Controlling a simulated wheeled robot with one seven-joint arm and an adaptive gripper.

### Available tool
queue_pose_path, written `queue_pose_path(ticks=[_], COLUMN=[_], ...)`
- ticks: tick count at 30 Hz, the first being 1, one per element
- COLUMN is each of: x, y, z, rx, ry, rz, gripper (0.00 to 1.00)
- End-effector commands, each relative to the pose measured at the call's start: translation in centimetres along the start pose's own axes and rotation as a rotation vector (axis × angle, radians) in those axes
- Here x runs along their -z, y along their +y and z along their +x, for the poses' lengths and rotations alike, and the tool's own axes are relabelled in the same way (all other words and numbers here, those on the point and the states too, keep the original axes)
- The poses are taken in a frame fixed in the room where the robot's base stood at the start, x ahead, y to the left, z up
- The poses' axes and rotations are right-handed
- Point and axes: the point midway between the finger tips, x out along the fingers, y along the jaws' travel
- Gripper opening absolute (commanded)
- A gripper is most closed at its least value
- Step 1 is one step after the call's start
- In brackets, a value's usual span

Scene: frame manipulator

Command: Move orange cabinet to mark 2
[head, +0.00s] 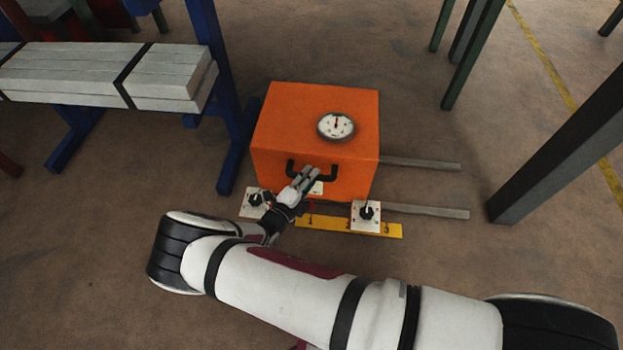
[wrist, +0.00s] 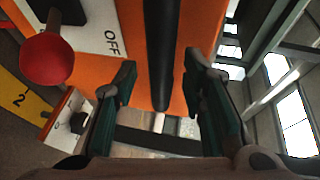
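The orange cabinet (head: 290,118) stands on two grey rails, with a black handle (head: 331,177) on its front face. The handle bar also shows in the wrist view (wrist: 161,60). My gripper (head: 310,176) is at the handle. In the wrist view, its fingers (wrist: 160,88) are open on either side of the bar, with gaps visible. A yellow strip (head: 335,224) before the cabinet shows marks 1 and 3 in the head view. Mark 2 (wrist: 20,98) shows in the wrist view. A red ball knob (wrist: 47,62) sits beside an OFF label.
Rails (head: 430,211) extend clear to the cabinet's right. A blue rack (head: 222,90) with grey beams is close on the left. A dark post (head: 560,150) stands farther right.

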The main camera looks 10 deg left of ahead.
Motion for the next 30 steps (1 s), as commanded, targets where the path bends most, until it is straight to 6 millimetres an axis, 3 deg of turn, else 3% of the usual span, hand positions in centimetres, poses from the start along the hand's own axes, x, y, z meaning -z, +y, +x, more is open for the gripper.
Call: queue_pose_path(ticks=[4, 14, 19, 30], x=[0.1, 0.0, 0.0, 0.5], y=[0.0, 0.0, 0.0, 0.0], z=[1.2, 1.5, 1.5, 1.6], rx=[0.001, 0.000, 0.001, 0.000], ry=[0.001, 0.000, 0.000, 0.002], rz=[0.000, 0.000, 0.000, -0.001], gripper=[0.38, 0.38, 0.02, 0.00])
